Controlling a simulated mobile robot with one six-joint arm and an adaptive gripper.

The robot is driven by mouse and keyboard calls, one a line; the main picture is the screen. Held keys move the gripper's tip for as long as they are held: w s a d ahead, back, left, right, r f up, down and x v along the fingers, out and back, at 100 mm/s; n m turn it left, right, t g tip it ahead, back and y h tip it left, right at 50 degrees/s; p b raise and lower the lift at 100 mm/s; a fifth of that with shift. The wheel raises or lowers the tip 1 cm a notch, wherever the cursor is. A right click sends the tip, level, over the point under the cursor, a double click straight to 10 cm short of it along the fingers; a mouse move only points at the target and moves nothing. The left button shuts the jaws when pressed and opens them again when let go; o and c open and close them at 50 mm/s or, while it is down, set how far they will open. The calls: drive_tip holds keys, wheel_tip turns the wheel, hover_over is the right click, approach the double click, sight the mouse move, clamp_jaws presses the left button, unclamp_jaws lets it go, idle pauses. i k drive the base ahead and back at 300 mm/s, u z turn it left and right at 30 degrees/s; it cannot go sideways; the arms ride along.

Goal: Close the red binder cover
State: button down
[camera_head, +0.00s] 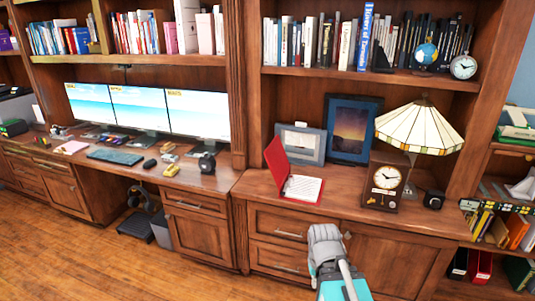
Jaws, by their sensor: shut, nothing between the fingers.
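A red binder (277,163) lies open on the right-hand counter. Its cover stands up, tilted to the left, and white pages with print lie flat to the right of it. The arm with my gripper (345,236) rises from the bottom, in front of the cabinet doors, below the counter edge and apart from the binder. The gripper's fingers are small and partly hidden by the arm; they appear shut and empty.
A mantel clock (386,178) and a stained-glass lamp (419,124) stand right of the binder. A grey frame (301,144) and a dark picture (352,130) lean behind it. The counter (250,186) left of the binder is clear.

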sight(275, 156)
drive_tip(key=u, duration=0.05)
drive_tip(key=k, duration=0.45)
drive_tip(key=u, duration=0.65)
drive_tip(key=i, duration=1.65)
drive_tip(key=z, duration=0.75)
